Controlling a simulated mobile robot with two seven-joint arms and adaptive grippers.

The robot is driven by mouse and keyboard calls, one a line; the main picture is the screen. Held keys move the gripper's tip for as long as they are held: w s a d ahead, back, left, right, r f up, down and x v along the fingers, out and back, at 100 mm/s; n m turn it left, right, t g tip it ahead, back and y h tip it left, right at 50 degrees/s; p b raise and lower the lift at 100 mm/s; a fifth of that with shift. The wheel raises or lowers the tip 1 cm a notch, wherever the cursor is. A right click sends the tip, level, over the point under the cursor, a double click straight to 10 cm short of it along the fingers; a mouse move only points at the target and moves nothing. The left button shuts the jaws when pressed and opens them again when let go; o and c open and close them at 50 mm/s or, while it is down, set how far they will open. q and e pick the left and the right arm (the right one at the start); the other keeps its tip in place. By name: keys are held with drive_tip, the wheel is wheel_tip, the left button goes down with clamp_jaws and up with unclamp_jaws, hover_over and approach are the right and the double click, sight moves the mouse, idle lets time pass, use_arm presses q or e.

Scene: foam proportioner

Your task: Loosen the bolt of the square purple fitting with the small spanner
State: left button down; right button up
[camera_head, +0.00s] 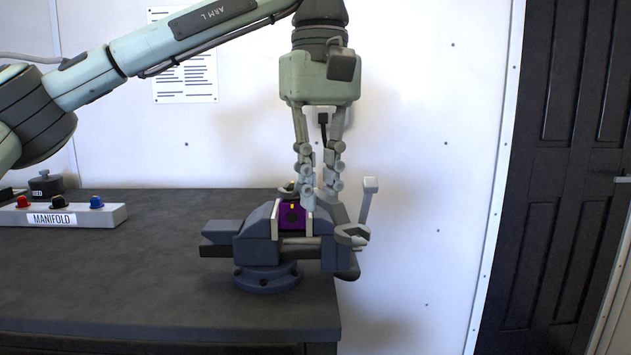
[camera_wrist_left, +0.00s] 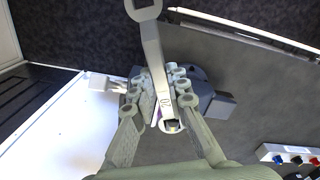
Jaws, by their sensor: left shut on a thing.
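The square purple fitting (camera_head: 291,215) is clamped between the jaws of a blue-grey bench vise (camera_head: 262,240), with a small yellow mark on it. My left gripper (camera_head: 320,193) points down just above and beside the fitting. In the left wrist view, its fingers (camera_wrist_left: 163,86) are closed on a grey spanner (camera_wrist_left: 154,55). One ring end is near the top edge of that view; the other lies at the purple fitting, with a dark bolt head (camera_wrist_left: 171,124) showing in it. I cannot tell how fully it is seated. The spanner is hard to make out in the head view.
The vise stands near the right end of the dark bench (camera_head: 150,285), its handle (camera_head: 368,200) sticking up on the right. A manifold block (camera_head: 62,216) with coloured knobs is at the left. The bench between them is clear. A dark door (camera_head: 560,150) is at the right.

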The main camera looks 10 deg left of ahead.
use_arm(q)
drive_tip(key=w+d+n, duration=0.1)
drive_tip(key=w+n, duration=0.1)
drive_tip(key=n, duration=0.1)
drive_tip(key=shift+w+d+n, duration=0.1)
drive_tip(key=shift+d+n, duration=0.2)
drive_tip(key=shift+d, duration=0.1)
use_arm(e)
drive_tip(key=shift+s+d+f, duration=0.1)
drive_tip(key=shift+s+f, duration=0.15)
drive_tip(key=shift+s, duration=0.15)
drive_tip(key=shift+a, duration=0.3)
use_arm(q)
wheel_tip(320, 180, up, 6)
drive_tip(key=s+m, duration=0.1)
drive_tip(key=shift+a+m, duration=0.4)
use_arm(e)
drive_tip(key=shift+w, duration=0.15)
use_arm(q)
drive_tip(key=shift+s, duration=0.1)
use_arm(e)
drive_tip(key=shift+d, duration=0.35)
